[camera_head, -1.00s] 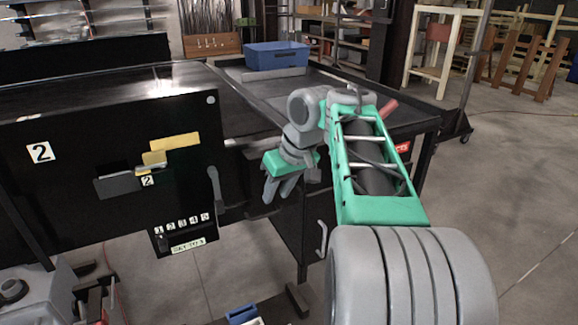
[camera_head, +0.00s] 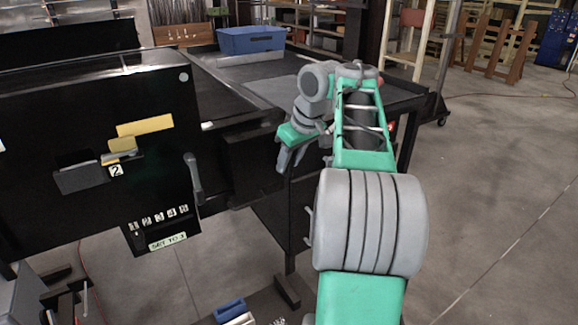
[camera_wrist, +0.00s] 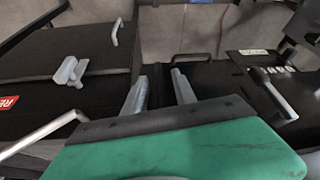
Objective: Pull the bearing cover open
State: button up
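No part is clearly marked as the bearing cover; I cannot tell which panel it is. A black upright panel (camera_head: 60,225) stands at the left in the head view. It bears a yellow strip (camera_head: 145,125), a dark grey plate (camera_head: 78,178) with a "2" label beside it, and a grey lever (camera_head: 193,175). My gripper (camera_head: 289,160) is to the right of this panel. In the wrist view my gripper (camera_wrist: 160,88) has its fingers apart with nothing between them. A thin bar handle (camera_wrist: 191,57) on a dark surface lies just beyond the right finger.
The lever (camera_wrist: 272,95) is at the right in the wrist view. Another bar handle (camera_wrist: 115,31) and a grey fitting (camera_wrist: 70,72) are at the left. A blue bin (camera_head: 251,40) stands on the black table. Open floor (camera_head: 500,190) lies to the right.

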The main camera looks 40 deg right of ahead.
grip_shut()
dwell(1.4)
